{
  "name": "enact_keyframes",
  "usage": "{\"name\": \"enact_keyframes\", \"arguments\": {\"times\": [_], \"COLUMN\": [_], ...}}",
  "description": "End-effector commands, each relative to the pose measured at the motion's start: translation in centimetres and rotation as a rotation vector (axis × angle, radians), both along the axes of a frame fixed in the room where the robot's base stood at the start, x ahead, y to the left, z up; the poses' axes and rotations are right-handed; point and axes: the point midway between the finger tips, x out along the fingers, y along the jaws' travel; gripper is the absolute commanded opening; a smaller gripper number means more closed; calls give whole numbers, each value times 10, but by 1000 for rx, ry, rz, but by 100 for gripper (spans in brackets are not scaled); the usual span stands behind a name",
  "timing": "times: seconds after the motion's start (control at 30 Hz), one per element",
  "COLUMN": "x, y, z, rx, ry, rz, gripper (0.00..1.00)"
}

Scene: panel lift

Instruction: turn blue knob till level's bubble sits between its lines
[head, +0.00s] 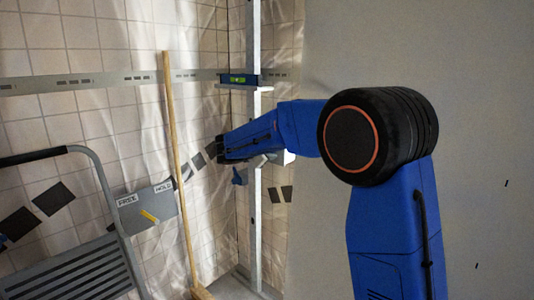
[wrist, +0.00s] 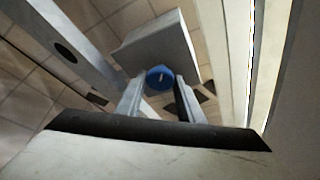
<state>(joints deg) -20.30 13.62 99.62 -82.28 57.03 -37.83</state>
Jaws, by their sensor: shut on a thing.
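The blue knob (wrist: 160,78) shows in the wrist view beside a grey box, between the two fingertips of my gripper (wrist: 160,92). My gripper is shut on it. The level (head: 240,79) is blue with a green vial and sits on a small ledge on the post, above my gripper. Its bubble and lines are too small to read.
A grey box (head: 150,207) with a yellow lever and labels "FREE" and "HOLD" stands further left, behind a stepladder (head: 75,272).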

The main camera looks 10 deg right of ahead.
Motion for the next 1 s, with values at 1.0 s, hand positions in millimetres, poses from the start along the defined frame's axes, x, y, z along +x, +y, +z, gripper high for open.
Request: {"name": "enact_keyframes", "arguments": {"times": [1.0], "x": [0], "y": [0], "z": [-1], "rx": [53], "ry": [-72], "rz": [0], "gripper": [52]}}
